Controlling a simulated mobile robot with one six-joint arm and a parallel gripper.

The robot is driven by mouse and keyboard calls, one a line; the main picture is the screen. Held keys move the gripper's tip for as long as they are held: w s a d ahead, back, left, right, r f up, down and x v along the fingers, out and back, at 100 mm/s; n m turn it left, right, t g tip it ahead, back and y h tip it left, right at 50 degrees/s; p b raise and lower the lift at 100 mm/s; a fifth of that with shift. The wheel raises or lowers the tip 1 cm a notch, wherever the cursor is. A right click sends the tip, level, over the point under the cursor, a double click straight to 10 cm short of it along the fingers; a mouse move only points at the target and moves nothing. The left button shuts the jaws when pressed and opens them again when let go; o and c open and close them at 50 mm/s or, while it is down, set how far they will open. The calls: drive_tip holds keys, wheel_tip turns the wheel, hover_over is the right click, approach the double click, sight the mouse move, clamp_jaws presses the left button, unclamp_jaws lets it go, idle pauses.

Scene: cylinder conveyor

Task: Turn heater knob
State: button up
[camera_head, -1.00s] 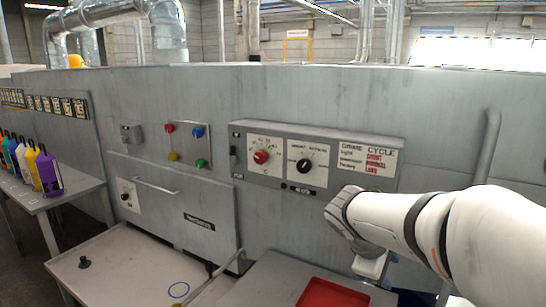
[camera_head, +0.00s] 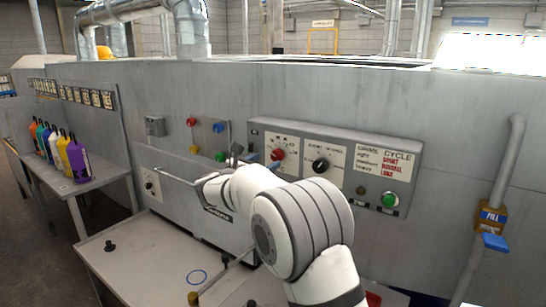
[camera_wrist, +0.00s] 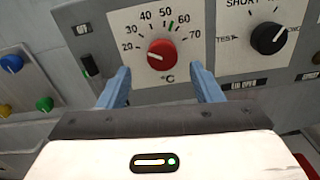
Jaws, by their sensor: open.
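The red heater knob (camera_wrist: 161,54) sits on a white dial plate marked 20 to 70 °C, with a green mark between 50 and 60. Its pale pointer line appears to face left, toward the low end. The knob also shows in the head view (camera_head: 278,154). In the wrist view my gripper (camera_wrist: 160,70) is open, with one blue finger on each lower side of the knob. The fingers appear apart from it, and their depth to the panel is unclear. In the head view my arm hides most of the gripper.
A black selector knob (camera_wrist: 268,38) is right of the dial. Blue, yellow and green buttons are at left in the wrist view. A green button (camera_head: 390,200) is lower right on the panel. Colored bottles (camera_head: 77,160) stand on a left side table. A pipe (camera_head: 508,160) rises at right.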

sight(275, 156)
drive_tip(key=x, duration=0.4)
drive_tip(key=shift+d+p, duration=0.1)
drive_tip(key=shift+p, duration=0.25)
